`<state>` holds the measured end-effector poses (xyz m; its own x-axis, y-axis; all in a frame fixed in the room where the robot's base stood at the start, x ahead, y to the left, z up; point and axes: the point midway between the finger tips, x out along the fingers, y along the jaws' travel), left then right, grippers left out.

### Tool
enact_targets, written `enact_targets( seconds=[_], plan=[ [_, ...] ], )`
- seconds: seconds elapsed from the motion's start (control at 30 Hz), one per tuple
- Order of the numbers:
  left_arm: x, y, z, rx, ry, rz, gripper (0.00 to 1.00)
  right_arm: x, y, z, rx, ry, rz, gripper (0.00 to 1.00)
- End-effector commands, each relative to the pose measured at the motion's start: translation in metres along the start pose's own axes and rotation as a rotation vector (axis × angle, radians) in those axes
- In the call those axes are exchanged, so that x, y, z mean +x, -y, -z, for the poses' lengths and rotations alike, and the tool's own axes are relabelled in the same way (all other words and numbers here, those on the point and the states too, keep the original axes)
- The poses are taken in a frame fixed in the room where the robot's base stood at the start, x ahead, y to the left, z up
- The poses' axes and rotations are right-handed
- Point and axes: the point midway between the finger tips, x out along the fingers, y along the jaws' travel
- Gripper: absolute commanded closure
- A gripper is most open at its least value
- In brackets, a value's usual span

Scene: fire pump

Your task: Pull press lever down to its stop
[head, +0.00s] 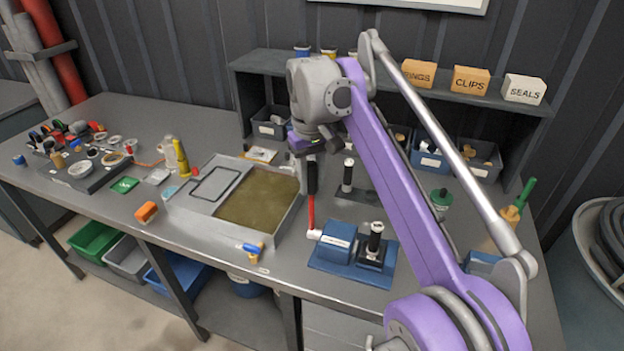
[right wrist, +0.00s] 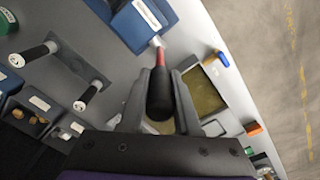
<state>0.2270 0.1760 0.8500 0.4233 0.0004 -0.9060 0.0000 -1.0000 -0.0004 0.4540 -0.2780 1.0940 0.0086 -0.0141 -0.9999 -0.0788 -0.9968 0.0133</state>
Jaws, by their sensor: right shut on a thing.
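The press (head: 340,243) is a blue block with a pale label on a blue base, near the front edge of the bench. Its press lever (head: 311,212) has a red shaft and a black grip, and stands close to upright at the block's left side. In the right wrist view the lever (right wrist: 160,62) runs from the blue press (right wrist: 138,24) towards me. My right gripper (right wrist: 160,98) is shut on the black grip, one finger on each side. In the head view this gripper (head: 310,160) is at the lever's top, partly hidden by my arm. My left gripper is not in view.
A tray (head: 180,205) with a brown-green panel lies left of the press. Black-handled posts (head: 348,176) stand behind it, before a shelf with bins and labelled blocks (head: 471,80). A blue-and-yellow tool (head: 253,250) lies near the front edge.

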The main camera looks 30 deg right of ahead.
Motion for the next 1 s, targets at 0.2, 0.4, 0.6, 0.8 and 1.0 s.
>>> enact_targets(
  seconds=[0.2,0.4,0.6,0.8,1.0],
  plan=[
    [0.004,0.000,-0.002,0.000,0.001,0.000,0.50,0.001,0.011,-0.011,-0.005,-0.063,-0.063,1.00],
    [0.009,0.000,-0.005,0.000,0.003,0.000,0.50,0.006,0.031,-0.030,-0.009,-0.173,-0.169,1.00],
    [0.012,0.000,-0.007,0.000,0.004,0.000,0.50,0.016,0.053,-0.051,-0.010,-0.307,-0.299,1.00],
    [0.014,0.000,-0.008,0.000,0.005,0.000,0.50,0.033,0.073,-0.070,-0.010,-0.442,-0.431,1.00],
    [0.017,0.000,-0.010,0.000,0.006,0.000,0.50,0.053,0.089,-0.086,-0.008,-0.569,-0.559,1.00]
  ],
)
